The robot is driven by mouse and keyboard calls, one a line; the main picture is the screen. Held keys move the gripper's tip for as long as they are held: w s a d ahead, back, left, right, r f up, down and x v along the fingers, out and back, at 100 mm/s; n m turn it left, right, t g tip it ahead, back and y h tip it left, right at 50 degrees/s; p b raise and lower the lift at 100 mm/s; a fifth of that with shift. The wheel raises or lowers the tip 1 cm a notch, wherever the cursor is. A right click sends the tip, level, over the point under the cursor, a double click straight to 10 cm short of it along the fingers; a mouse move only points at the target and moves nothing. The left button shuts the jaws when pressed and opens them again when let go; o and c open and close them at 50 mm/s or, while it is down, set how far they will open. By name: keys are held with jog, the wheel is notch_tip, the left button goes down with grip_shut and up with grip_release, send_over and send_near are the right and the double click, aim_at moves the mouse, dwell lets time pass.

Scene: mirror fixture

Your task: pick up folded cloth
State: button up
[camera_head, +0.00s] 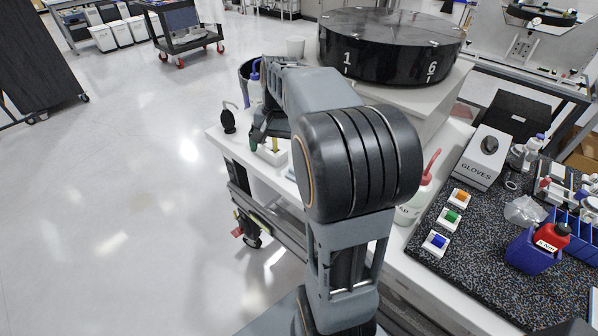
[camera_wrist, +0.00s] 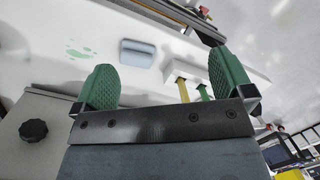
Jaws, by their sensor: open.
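In the head view my gripper (camera_head: 262,128) is partly visible over the bench's left end. I cannot make out the cloth there; my arm covers much of that worktop.
A white holder with yellow and green handles (camera_wrist: 190,88) stands near the right finger. A black bulb (camera_head: 228,121) sits at the bench's left corner (camera_head: 217,137). A large black drum (camera_head: 390,50) stands behind my arm. The speckled mat (camera_head: 470,270) at right is crowded. Open floor lies left.

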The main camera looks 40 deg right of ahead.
jog(key=w+d+f+m+g+y, duration=0.1)
jog(key=d+m, duration=0.2)
jog(key=d, duration=0.3)
jog(key=w+d+f+m+y, duration=0.1)
jog(key=w+d+m+y, duration=0.1)
jog(key=d, duration=0.4)
jog(key=x, duration=0.7)
jog(key=shift+s+d+f, duration=0.2)
jog(key=shift+d+f, duration=0.05)
jog(key=shift+d, duration=0.1)
jog(key=shift+m, duration=0.3)
jog(key=shift+x, duration=3.05)
jog(key=shift+s+d, duration=0.1)
jog(key=shift+d, duration=0.1)
jog(key=shift+c, duration=0.5)
jog(key=c, duration=0.8)
notch_tip(320, 180, up, 10)
